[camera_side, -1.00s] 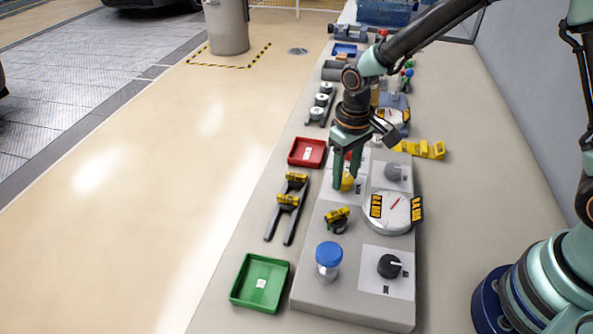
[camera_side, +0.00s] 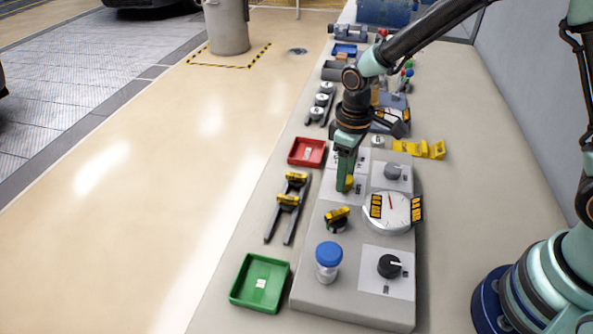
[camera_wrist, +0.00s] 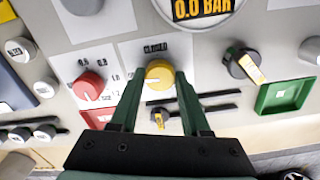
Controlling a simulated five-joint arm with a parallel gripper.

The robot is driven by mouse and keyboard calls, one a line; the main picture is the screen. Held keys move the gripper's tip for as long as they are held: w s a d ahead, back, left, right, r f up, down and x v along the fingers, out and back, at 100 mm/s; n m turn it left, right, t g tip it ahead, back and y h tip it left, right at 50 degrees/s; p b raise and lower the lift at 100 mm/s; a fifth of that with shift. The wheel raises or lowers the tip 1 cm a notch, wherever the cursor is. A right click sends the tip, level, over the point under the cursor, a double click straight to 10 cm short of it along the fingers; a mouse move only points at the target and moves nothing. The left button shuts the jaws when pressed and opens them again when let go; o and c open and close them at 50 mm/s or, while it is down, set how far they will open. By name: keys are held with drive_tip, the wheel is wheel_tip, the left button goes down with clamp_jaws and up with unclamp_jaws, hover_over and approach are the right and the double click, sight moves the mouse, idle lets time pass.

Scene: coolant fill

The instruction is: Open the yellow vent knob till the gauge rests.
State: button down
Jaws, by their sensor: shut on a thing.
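The yellow vent knob (camera_side: 349,182) sits on a white plate of the grey console (camera_side: 325,285). My gripper (camera_side: 345,187) points down at it, with its fingers on either side of the knob. In the wrist view the knob (camera_wrist: 159,74) lies between my two green fingertips (camera_wrist: 156,82), and they are shut on it. The gauge (camera_side: 385,215) is a round white dial to the right of the knob, its red needle pointing nearly straight up. In the wrist view the gauge's display (camera_wrist: 202,8) reads 0.0 BAR; its dial is mostly cut off.
A red knob (camera_wrist: 88,85) is close beside the yellow one. Left are a red tray (camera_side: 295,152), green tray (camera_side: 240,290) and a dark rack (camera_side: 272,228).

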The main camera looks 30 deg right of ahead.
drive_tip(key=shift+r, duration=0.1)
drive_tip(key=shift+c, duration=1.9)
unclamp_jaws()
wheel_tip(320, 180, up, 12)
drive_tip(key=s+d+r+m+t, duration=0.5)
drive_tip(key=s+d+r+m, duration=0.1)
drive_tip(key=s+d, duration=0.4)
drive_tip(key=shift+s+r+t, duration=0.2)
drive_tip(key=shift+r+t, duration=0.1)
drive_tip(key=shift+r, duration=0.35)
